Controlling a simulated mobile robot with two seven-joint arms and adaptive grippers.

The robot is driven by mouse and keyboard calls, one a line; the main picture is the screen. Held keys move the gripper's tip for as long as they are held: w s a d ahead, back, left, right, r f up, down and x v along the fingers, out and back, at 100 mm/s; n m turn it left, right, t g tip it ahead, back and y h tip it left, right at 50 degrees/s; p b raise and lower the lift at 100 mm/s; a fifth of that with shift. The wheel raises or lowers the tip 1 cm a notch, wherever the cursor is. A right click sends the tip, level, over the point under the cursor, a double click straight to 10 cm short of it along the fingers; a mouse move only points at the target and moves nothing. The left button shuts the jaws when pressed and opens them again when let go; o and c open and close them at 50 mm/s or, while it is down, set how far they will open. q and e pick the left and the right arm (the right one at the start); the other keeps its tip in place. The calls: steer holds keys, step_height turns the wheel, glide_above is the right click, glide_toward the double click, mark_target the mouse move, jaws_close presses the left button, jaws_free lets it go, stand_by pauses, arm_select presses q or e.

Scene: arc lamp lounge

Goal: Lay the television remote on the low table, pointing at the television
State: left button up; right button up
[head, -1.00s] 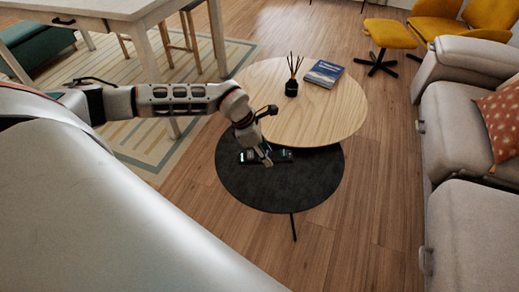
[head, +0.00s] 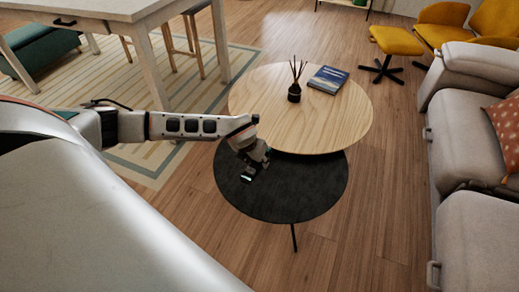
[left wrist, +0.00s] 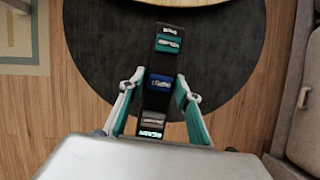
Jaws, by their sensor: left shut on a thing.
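The television remote (left wrist: 162,62) is a dark bar with teal, blue and grey labelled patches. In the left wrist view it runs between the two fingers of my left gripper (left wrist: 160,88), which is shut on it. In the head view my left gripper (head: 252,173) is over the left part of the low table's round black top (head: 285,202); the remote is mostly hidden there. A round pale wood top (head: 335,118) overlaps the far side of the black one. The television is not seen. My right gripper is not in view.
A reed diffuser (head: 294,92) and a blue book (head: 328,79) stand on the wood top. A grey sofa (head: 465,150) is on the right. A white table (head: 100,8) is at the upper left. Most of the black top is bare.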

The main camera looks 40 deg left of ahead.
arm_select(q)
steer(key=b, duration=0.2)
glide_above(260, 184)
steer(key=s, duration=0.2)
step_height(260, 184, down, 8)
steer(key=shift+w, duration=0.15)
steer(key=shift+w+f, duration=0.1)
steer(key=shift+f, duration=0.3)
steer(key=f+b, duration=0.1)
steer(key=f, duration=0.3)
steer(key=shift+s+f+b, duration=0.2)
steer(key=shift+f+b, duration=0.15)
steer(key=shift+b, duration=0.05)
steer(key=shift+w+f, duration=0.15)
steer(key=shift+f, duration=0.4)
steer(key=shift+c, duration=0.6)
steer(key=shift+r, duration=0.15)
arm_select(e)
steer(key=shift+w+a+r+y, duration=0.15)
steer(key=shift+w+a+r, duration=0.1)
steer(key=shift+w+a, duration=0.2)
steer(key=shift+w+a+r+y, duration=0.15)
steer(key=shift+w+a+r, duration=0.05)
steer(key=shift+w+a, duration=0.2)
arm_select(q)
steer(key=shift+w+d, duration=0.1)
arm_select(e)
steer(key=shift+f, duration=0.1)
